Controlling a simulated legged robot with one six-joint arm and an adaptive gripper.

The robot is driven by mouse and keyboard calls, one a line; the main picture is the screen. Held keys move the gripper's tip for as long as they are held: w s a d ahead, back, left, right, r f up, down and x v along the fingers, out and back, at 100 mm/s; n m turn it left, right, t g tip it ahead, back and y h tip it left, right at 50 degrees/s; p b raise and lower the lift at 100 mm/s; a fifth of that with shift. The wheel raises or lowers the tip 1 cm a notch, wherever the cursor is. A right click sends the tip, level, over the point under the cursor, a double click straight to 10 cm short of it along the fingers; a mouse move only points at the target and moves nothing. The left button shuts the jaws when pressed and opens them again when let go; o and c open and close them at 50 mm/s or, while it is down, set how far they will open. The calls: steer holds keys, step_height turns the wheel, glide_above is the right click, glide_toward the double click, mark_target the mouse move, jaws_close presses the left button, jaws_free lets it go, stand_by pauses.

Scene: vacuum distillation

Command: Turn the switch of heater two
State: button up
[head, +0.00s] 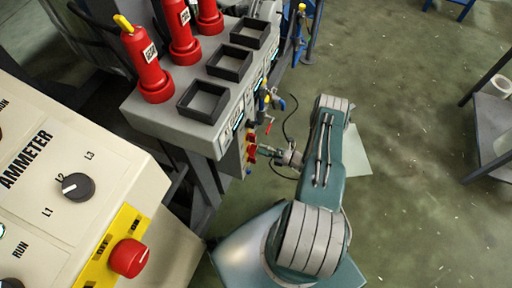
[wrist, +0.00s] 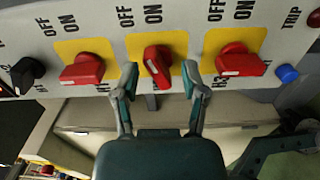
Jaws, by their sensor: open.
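Three red switches on yellow plates sit in a row on a grey panel in the wrist view. The middle red switch (wrist: 157,66), between those marked H1 and H3, has its handle nearly upright and slightly tilted, with a white mark. The left switch (wrist: 83,69) and right switch (wrist: 238,62) have handles lying roughly sideways. My gripper (wrist: 160,72) is open, its fingers on either side of the middle switch; I cannot tell whether they touch it. In the head view my gripper (head: 266,152) is at the panel's switches (head: 251,153).
A black knob (wrist: 25,74) is left of the switches; a blue button (wrist: 287,73) is right. In the head view, red cylinders (head: 148,70) and black trays (head: 203,101) top the grey unit. A beige ammeter panel (head: 105,165) stands at left. Open floor (head: 400,110) lies right.

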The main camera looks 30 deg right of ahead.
mark_target(253, 149)
steer(key=v, duration=0.8)
steer(key=shift+s, duration=0.25)
steer(key=o, duration=0.6)
steer(key=w+a+n, duration=0.2)
steer(key=n, duration=0.5)
steer(key=w+a+n, duration=0.3)
steer(key=n, duration=0.4)
steer(key=w+a+n, duration=0.3)
steer(key=n, duration=0.5)
steer(key=shift+w+a, duration=0.25)
steer(key=shift+r, duration=0.1)
steer(key=c, duration=1.1)
